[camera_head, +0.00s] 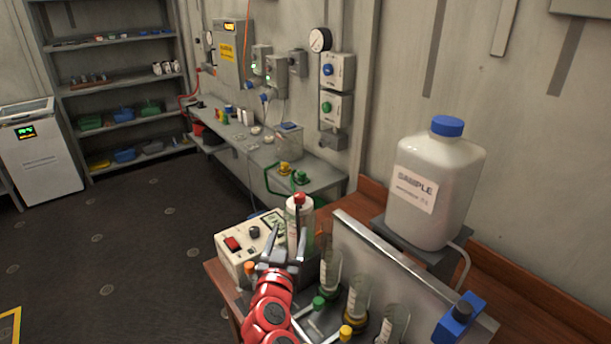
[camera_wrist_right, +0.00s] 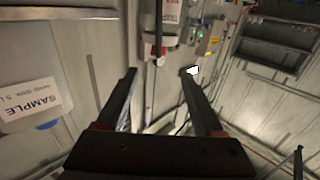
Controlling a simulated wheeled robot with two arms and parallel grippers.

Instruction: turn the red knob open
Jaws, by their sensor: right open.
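A small red knob-like top (camera_head: 299,198) sits on a pale upright bottle or column at the back left of the wooden bench. My right gripper (camera_head: 287,238) is in front of and below this top, with its fingers apart. The right wrist view also shows the two dark fingers (camera_wrist_right: 160,73) spread, with nothing clearly held between them. Whether a finger touches the column cannot be told. A green knob (camera_head: 318,303), a yellow knob (camera_head: 345,332) and a blue knob (camera_head: 462,310) are on the same bench. My left gripper is not in view.
A control box (camera_head: 235,262) with a red switch stands left of my right gripper. A metal panel (camera_head: 400,268) and a large blue-capped sample bottle (camera_head: 460,180) stand to the right. Glass vials (camera_head: 358,297) are close by. The dark floor (camera_head: 120,250) at left is clear.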

